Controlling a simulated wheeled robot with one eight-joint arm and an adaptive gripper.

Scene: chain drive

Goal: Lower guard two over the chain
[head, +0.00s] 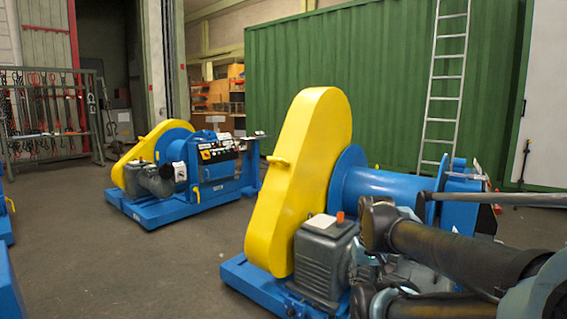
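A large yellow guard (298,180) stands upright on the near blue winch, with a small yellow handle (277,160) on its left side. A smaller yellow guard (150,150) stands on the farther blue winch at the left, leaning up to the right. No label shows which is guard two. No chain is visible at either guard. My dark arm (460,250) crosses the lower right, in front of the near winch. I cannot make out my gripper's fingers in this view.
The near winch has a blue drum (380,195) and a grey motor (325,262). A dark rod (500,198) crosses at the right. A ladder (445,90) leans on a green container (350,60). Bare floor (150,265) lies left of the near winch.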

